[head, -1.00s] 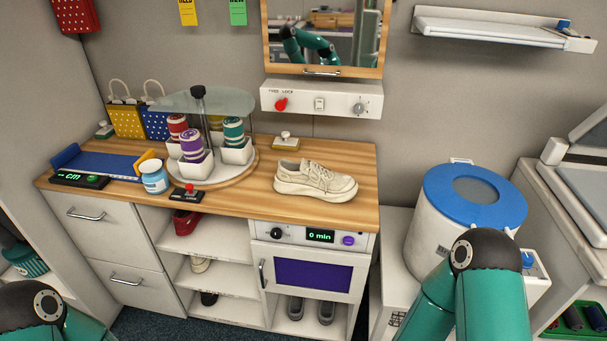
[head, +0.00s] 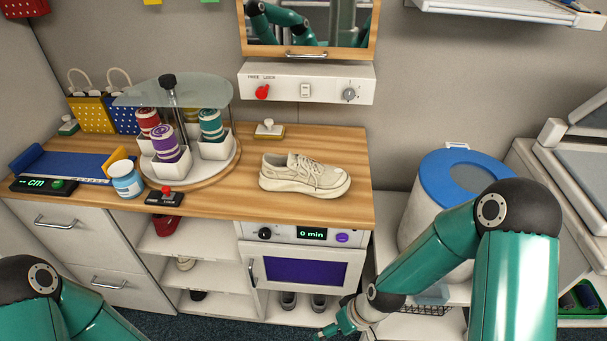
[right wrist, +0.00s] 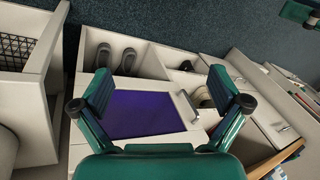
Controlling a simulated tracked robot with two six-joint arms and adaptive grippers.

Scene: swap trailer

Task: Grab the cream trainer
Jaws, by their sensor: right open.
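The cream trainer (head: 304,175) stands on the wooden counter (head: 340,206) in the head view, right of the round carousel, its toe pointing right. My right gripper (head: 336,326) is low in front of the cabinet, below and apart from the trainer. In the right wrist view the right gripper (right wrist: 161,92) is open and empty, with the purple oven window between its fingers; the cream trainer on the counter is not seen there. My left arm shows at the lower left of the head view, but its gripper is out of frame.
A carousel (head: 205,177) with thread spools, a blue jar (head: 127,180) and a red-button box (head: 165,197) stand left of the trainer. A small knobbed block (head: 269,130) sits behind it. A blue-lidded bin (head: 441,188) is at right. Shoes (right wrist: 115,57) sit in the lower shelves.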

